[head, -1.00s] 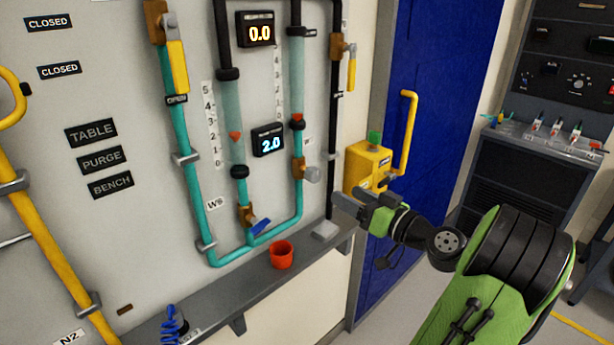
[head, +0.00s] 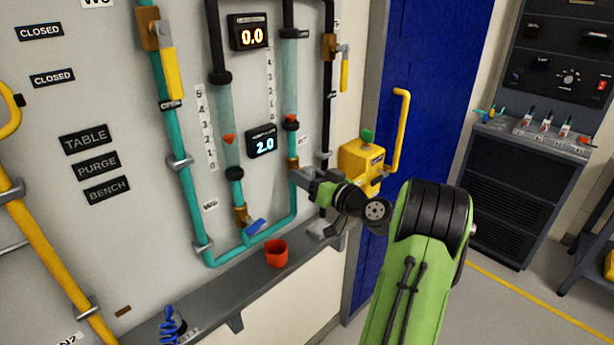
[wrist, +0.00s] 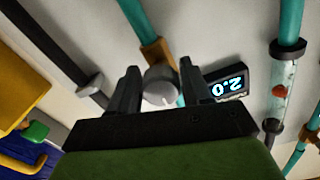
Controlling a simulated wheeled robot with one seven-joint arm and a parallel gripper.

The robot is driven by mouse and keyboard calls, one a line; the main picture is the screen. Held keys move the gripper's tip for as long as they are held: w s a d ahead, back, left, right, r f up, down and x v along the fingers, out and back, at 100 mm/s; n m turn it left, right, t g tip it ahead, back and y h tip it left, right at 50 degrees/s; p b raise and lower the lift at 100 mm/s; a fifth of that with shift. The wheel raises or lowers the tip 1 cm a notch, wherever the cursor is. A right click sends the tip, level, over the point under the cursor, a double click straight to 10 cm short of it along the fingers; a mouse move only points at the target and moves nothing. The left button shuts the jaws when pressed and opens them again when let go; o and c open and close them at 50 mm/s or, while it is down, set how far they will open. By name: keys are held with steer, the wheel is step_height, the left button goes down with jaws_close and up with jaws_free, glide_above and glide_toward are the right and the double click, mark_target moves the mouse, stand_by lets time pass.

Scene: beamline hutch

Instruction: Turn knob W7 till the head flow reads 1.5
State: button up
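A pale grey round knob (wrist: 161,87) sits on a brass valve body (wrist: 155,54) on a teal pipe in the wrist view. Its label cannot be read, so I cannot confirm it is W7. My gripper (wrist: 159,72) is open, with one finger on each side of the knob; a gap shows, and contact is not clear. In the head view my gripper (head: 299,177) is at the right flow tube's lower valve and hides the knob. A blue-lit display (head: 262,142) reads 2.0 and an orange-lit one (head: 250,33) reads 0.0; their captions are too small to read.
A blue-handled valve (head: 254,227) is lower left of my gripper. A red cup (head: 276,253) stands on the grey ledge (head: 215,298) below.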

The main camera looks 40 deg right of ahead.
steer(key=c, duration=0.7)
steer(key=shift+o, duration=0.2)
steer(key=shift+m, duration=0.4)
steer(key=m+p, duration=0.1)
steer(key=m, duration=0.3)
steer(key=shift+a+m, duration=0.1)
steer(key=shift+m, duration=0.2)
steer(key=shift+m+p, duration=0.95)
steer(key=shift+m, duration=0.95)
steer(key=shift+f, duration=0.1)
steer(key=o, duration=1)
steer(key=shift+o, duration=0.2)
steer(key=shift+s, duration=0.1)
